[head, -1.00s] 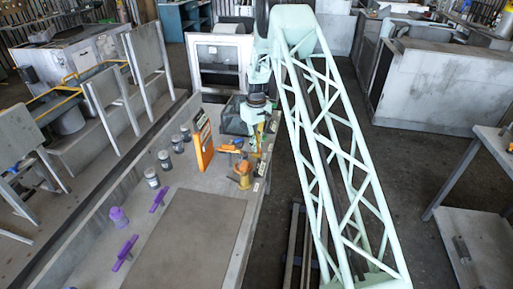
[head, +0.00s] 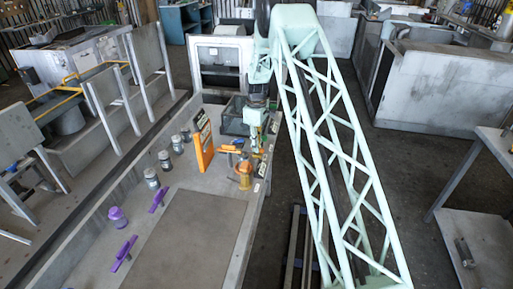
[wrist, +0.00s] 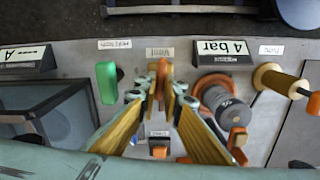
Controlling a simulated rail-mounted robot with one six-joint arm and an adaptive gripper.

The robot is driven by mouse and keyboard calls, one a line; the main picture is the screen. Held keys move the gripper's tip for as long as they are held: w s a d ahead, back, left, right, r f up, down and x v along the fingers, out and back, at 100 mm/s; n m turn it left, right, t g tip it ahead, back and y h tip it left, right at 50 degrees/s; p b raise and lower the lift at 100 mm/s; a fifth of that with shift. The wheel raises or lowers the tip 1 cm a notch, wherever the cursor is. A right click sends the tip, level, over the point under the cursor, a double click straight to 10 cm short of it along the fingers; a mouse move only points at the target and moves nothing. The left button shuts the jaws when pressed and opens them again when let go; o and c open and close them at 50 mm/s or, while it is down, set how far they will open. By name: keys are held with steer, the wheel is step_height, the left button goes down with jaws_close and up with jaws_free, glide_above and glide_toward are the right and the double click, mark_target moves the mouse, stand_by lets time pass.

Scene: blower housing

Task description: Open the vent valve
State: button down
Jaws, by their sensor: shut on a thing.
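The vent valve shows in the wrist view as an upright orange-brown lever (wrist: 163,73) just below an upside-down "Vent" label (wrist: 160,53). My gripper (wrist: 161,93) has its fingertips closed in on both sides of this lever and is shut on it. Its yellow-brown fingers slope in from below; the lever's lower part and pivot are partly hidden between them. In the head view my gripper (head: 254,148) is down at the far right end of the bench, where the lever is too small to make out.
A green handle (wrist: 107,82) stands left of the lever in the wrist view. A round orange-and-grey valve (wrist: 220,100), a "4 bar" sign (wrist: 222,51) and a yellow cylinder (wrist: 280,80) lie to the right. An orange panel (head: 203,145) stands beside the gripper on the bench.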

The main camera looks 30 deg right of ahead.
stand_by(0.3)
steer(key=c, duration=2.8)
jaws_free()
steer(key=shift+r, duration=0.1)
step_height(320, 180, up, 12)
steer(key=shift+f, duration=0.1)
